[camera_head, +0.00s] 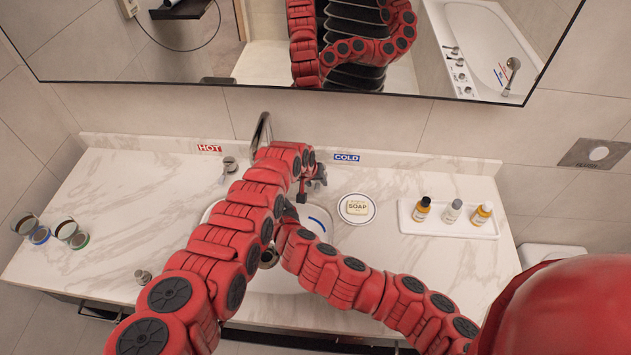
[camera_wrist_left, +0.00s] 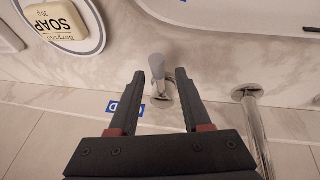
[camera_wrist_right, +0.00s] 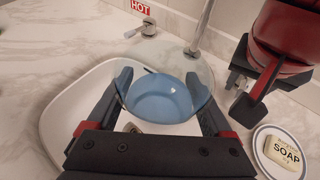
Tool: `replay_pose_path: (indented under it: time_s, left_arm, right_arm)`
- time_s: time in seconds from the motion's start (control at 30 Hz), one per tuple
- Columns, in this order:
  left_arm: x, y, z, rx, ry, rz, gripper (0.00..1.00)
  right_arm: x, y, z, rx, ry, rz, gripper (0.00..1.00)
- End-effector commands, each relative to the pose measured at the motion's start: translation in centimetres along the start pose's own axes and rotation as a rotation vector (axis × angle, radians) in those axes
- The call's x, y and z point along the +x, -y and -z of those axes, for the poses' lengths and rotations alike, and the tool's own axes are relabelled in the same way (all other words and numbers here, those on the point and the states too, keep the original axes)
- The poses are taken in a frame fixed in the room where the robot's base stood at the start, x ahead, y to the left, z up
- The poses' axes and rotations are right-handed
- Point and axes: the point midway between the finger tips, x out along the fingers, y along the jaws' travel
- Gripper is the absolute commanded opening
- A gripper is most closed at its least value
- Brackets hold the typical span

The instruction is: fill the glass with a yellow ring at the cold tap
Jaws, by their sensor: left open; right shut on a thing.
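My right gripper (camera_wrist_right: 163,95) is shut on a clear glass (camera_wrist_right: 160,65) over the basin. The lower part of the glass looks blue; I see no yellow ring on it. In the head view the glass is largely hidden by my arms. The spout (camera_wrist_right: 203,25) rises just behind the glass in the right wrist view; it also shows in the head view (camera_head: 262,130). My left gripper (camera_wrist_left: 166,78) is open beside the COLD label (camera_wrist_left: 125,107). The grey cold tap handle (camera_wrist_left: 157,68) stands between its fingers, with no clear contact.
The hot tap handle (camera_head: 229,165) is left of the spout. A soap dish (camera_head: 343,218) and a tray (camera_head: 448,230) with bottles are on the right.

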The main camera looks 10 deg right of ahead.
Motion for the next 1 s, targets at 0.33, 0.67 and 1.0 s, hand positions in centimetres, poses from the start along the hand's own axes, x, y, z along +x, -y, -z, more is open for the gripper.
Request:
replay_pose_path:
  time_s: [0.33,0.67,1.0]
  left_arm:
    - [-1.5,-0.1,-0.1,0.010,0.001,-0.001,0.48]
    - [-5.0,-0.1,0.1,0.001,-0.003,-0.001,0.48]
    - [-9.2,0.1,0.0,-0.004,-0.001,-0.002,0.48]
  right_arm:
    - [0.0,0.0,-0.1,0.000,0.002,-0.001,0.15]
    - [0.0,0.0,-0.1,0.000,0.001,-0.001,0.15]
    - [0.0,0.0,-0.1,0.000,0.001,-0.001,0.15]
